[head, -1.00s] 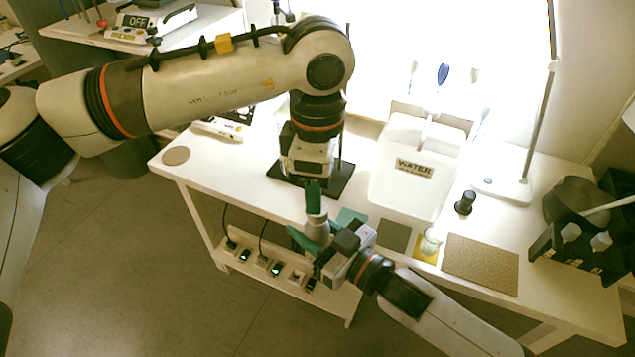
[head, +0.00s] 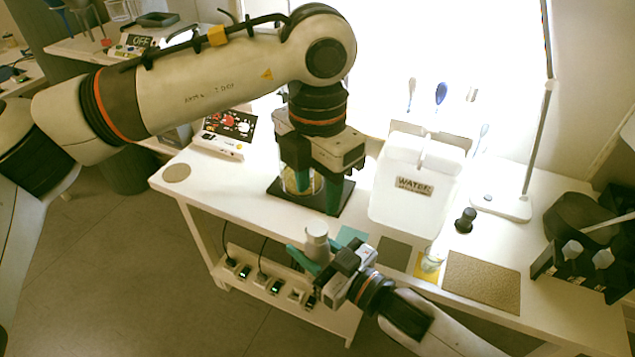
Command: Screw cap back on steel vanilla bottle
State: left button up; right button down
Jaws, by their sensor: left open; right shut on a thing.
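My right gripper (head: 312,260) is shut on the pale grey steel bottle (head: 317,245), holding it upright in front of the table's front edge. A light grey round top, seemingly the cap (head: 316,229), is on the bottle; how tightly it sits cannot be told. My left gripper (head: 317,195) is open, pointing down above and behind the bottle, apart from it. Its two green fingers are spread, with nothing seen held between them.
A glass vessel on a black stand plate (head: 341,195) is just behind my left gripper. A white WATER container (head: 405,205), a dark knob-like object (head: 466,219), a small beaker (head: 431,262) and a cork mat (head: 482,283) stand to the right.

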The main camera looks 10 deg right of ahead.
aim_at(318, 228)
pick_arm(q)
jog(key=shift+f, duration=4.05)
jog(key=c, duration=1)
jog(key=o, duration=1.1)
jog(key=shift+o, duration=0.2)
